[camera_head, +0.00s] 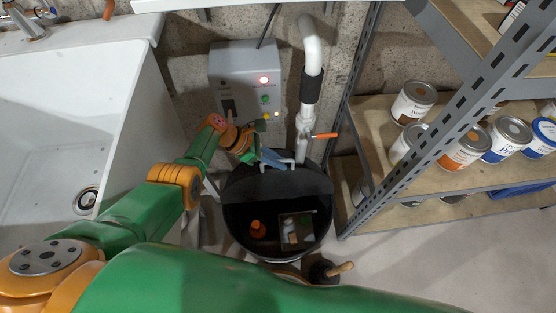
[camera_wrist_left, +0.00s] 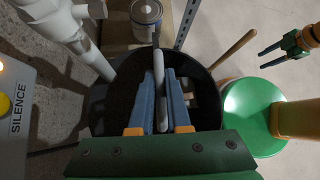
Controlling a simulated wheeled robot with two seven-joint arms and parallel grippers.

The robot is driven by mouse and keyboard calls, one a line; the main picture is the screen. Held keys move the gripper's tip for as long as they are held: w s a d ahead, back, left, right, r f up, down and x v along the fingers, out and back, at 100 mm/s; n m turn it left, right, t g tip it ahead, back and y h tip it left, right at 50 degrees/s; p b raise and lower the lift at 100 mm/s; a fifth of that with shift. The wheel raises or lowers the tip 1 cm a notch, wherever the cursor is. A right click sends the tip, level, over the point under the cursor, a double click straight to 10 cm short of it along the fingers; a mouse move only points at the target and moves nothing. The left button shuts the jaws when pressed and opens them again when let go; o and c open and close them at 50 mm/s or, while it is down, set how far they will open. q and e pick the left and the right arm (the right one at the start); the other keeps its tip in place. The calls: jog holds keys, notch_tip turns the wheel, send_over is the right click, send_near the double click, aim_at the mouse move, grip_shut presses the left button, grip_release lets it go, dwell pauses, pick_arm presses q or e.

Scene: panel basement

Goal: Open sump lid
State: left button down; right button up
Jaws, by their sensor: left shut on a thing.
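The black round sump basin (camera_head: 325,232) stands on the floor. Its dark lid (camera_head: 290,186) sits at the back of the basin, and the front of the opening is uncovered; the lid's exact tilt is hard to tell. My left gripper (camera_head: 277,157) is at the lid's back edge, its blue fingers shut on a pale bar-like handle. In the left wrist view my left gripper (camera_wrist_left: 160,95) has the grey handle (camera_wrist_left: 158,70) between its fingers. My right gripper (camera_wrist_left: 272,54) shows far right in that view, apart from the basin, its fingers apart and empty.
An orange float (camera_head: 258,229) shows inside the basin. A grey alarm box (camera_head: 232,72) and white pipe (camera_head: 307,95) are behind it. A sink (camera_head: 130,110) is left; a shelf with paint cans (camera_head: 413,101) is right. A wooden-handled plunger (camera_head: 325,271) stands in front.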

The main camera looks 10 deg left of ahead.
pick_arm(q)
jog(key=shift+w, duration=0.15)
jog(key=shift+a, duration=0.1)
jog(key=c, duration=0.9)
grip_release()
jog(key=shift+f, duration=0.1)
jog(key=p+v, duration=0.4)
jog(key=v, duration=0.3)
